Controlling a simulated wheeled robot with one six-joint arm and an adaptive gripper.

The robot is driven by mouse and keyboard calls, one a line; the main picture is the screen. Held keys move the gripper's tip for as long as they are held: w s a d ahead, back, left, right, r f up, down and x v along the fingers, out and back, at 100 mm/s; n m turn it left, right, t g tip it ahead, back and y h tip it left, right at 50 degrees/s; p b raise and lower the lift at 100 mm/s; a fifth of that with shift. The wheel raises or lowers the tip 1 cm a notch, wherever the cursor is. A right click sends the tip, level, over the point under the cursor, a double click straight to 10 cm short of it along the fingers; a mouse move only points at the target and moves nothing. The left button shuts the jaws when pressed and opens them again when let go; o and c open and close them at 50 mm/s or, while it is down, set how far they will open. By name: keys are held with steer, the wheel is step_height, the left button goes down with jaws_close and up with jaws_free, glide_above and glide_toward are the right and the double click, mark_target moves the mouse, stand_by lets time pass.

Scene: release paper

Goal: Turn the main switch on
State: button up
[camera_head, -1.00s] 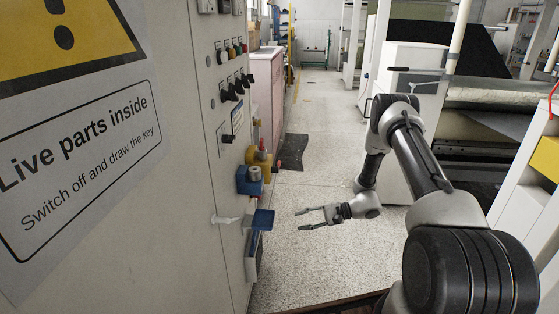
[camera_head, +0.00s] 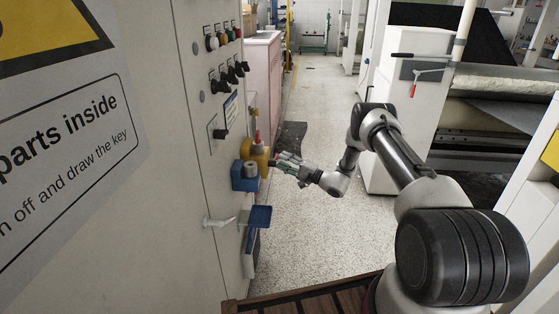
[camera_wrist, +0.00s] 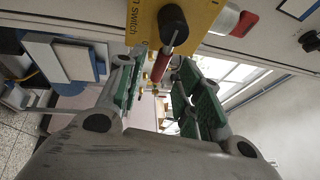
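The main switch (camera_wrist: 173,24) is a black round knob with a pale pointer mark on a yellow plate (camera_wrist: 205,14), at the top of the wrist view. The plate carries the word "Switch" and a "0". In the head view, the yellow switch housing (camera_head: 262,156) sticks out from the cabinet's side. My gripper (camera_head: 277,162) is beside that housing, close to it. In the wrist view my gripper (camera_wrist: 163,62) is open, its green-padded fingers apart below the knob. A red, rod-like part (camera_wrist: 160,68) shows between the fingertips; I cannot tell whether they touch it.
A blue block (camera_head: 245,177) and a blue flap (camera_head: 260,216) stick out from the cabinet (camera_head: 165,190) below the yellow housing. Several black knobs (camera_head: 228,75) sit higher up.

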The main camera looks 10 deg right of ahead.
steer(key=shift+x, duration=1.25)
jaws_close()
